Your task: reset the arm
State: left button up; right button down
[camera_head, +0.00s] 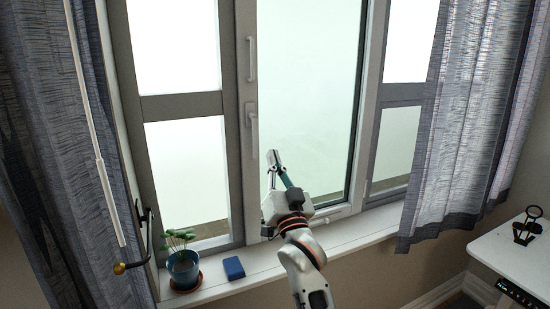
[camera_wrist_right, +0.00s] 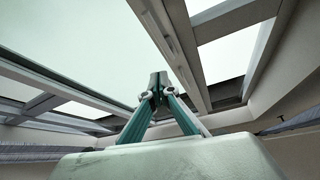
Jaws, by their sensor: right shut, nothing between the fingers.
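My right arm (camera_head: 304,262) reaches up from the bottom of the head view toward the window. My right gripper (camera_head: 273,158) points up in front of the middle window pane, just right of the window handle (camera_head: 252,124). It looks apart from the handle, though the exact depth is hard to judge. In the right wrist view the two fingertips of the gripper (camera_wrist_right: 158,82) meet, with nothing between them. My left gripper is in neither view.
A potted plant (camera_head: 183,268) and a blue box (camera_head: 233,268) stand on the windowsill (camera_head: 262,270) left of my arm. Grey curtains (camera_head: 470,110) hang at both sides. A white desk (camera_head: 520,255) with a black object (camera_head: 527,226) is at the lower right.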

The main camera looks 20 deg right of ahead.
dwell(0.4)
jog(key=s+a+f+n+g+y, duration=0.15)
jog(key=s+f, duration=0.25)
jog(key=f, duration=0.7)
jog(key=s+f+n+g+y, duration=0.1)
jog(key=s+f+n+g, duration=0.15)
jog(key=f, duration=0.85)
jog(key=s+a+f+n+g+y, duration=0.15)
jog(key=s+f, duration=0.25)
jog(key=f, duration=0.6)
jog(key=s+a+f+n+g+y, duration=0.1)
jog(key=s+f+g, duration=0.6)
jog(key=s+f, duration=1.3)
jog(key=s+a+n, duration=0.1)
jog(key=s+n, duration=0.1)
jog(key=shift+s+a+f+n+y, duration=0.2)
jog(key=shift+s+f+n+y, duration=0.1)
jog(key=shift+s+n+y, duration=0.1)
jog(key=shift+w, duration=0.1)
